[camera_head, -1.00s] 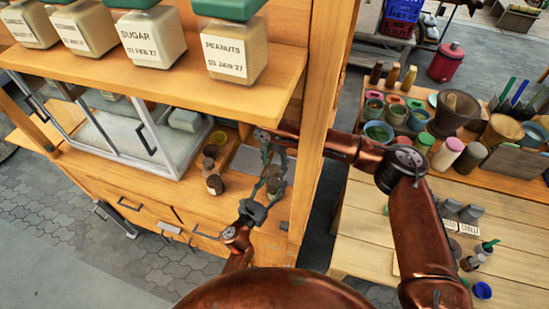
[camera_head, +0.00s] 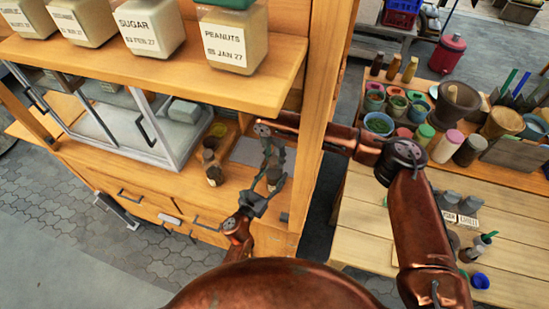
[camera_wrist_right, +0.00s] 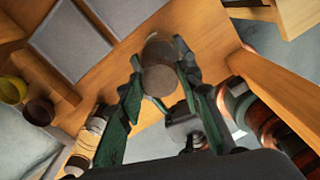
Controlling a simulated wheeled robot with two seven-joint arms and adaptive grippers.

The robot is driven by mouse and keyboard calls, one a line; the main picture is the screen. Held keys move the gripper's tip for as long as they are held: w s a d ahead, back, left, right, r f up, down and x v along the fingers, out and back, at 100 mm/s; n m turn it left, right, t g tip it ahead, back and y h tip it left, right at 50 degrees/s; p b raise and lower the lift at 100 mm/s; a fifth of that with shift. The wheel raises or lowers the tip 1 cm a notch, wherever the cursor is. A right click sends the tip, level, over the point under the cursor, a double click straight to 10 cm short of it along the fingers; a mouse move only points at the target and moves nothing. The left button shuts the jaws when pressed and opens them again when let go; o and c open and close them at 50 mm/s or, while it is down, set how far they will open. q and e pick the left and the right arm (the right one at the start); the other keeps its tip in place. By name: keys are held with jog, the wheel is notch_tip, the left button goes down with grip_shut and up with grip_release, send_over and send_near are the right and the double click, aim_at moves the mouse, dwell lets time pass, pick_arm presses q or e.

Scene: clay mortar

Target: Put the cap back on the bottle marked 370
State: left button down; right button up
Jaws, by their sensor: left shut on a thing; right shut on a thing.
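My right gripper (camera_wrist_right: 160,85) is shut on a dark round cap (camera_wrist_right: 159,80), seen end-on in the right wrist view. A brownish body (camera_wrist_right: 160,50) shows behind that face; whether the cap touches it I cannot tell. In the head view my right gripper (camera_head: 272,150) points down over the cabinet counter. My left gripper (camera_head: 270,188) reaches up from below and is shut on a small brown bottle (camera_head: 274,176), mostly hidden by fingers. The two grippers are close together. No number 370 is readable.
Two small dark bottles (camera_head: 214,175) stand on the counter left of the grippers. A labelled bottle (camera_wrist_right: 90,140) and a yellow bowl (camera_wrist_right: 12,90) show in the right wrist view. A wooden post (camera_head: 315,130) rises close on the right. The jar shelf (camera_head: 150,68) overhangs.

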jog(key=shift+c, duration=1)
jog(key=m, duration=1.4)
jog(key=shift+m, duration=0.3)
jog(key=o, duration=1.4)
jog(key=shift+c, duration=0.2)
notch_tip(320, 180, up, 12)
